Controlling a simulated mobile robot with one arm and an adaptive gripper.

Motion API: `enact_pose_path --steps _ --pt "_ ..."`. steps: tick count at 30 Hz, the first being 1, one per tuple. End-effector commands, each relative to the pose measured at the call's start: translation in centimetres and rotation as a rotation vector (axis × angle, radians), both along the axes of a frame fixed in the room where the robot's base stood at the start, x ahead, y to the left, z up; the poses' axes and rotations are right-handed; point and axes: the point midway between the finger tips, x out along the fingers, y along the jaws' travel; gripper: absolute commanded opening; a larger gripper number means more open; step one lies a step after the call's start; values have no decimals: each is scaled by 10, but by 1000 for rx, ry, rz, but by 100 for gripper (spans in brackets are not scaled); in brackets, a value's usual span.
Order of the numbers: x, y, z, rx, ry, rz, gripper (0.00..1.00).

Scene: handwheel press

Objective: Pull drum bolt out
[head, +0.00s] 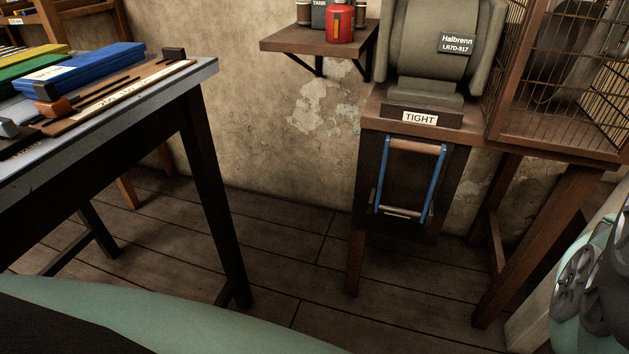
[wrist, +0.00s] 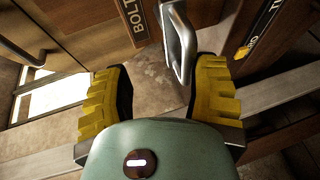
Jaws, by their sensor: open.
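My gripper (wrist: 165,72) shows in the wrist view with two yellow ridged fingers spread apart. A grey metal loop handle (wrist: 181,45) reaches down into the gap between them, closer to the right finger. I cannot tell whether it touches that finger. A dark plate (wrist: 133,18) beside the handle has lettering that seems to read BOLT, partly cut off.
In the head view, a grey Halbrenn machine (head: 440,45) stands on a wooden stand above a TIGHT label (head: 419,118). A blue-sided handle (head: 408,180) hangs below. A wire cage (head: 560,120) is right; a workbench (head: 190,80) is left. Floor between is clear.

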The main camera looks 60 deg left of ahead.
Motion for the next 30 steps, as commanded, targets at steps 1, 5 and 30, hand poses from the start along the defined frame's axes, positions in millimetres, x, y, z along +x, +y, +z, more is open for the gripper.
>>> enact_pose_path --steps 1,5,30 --pt "5 0 12 -6 -22 -1 41" --pt "4 1 20 -1 -20 0 41" --pt "3 3 66 0 -14 5 41"
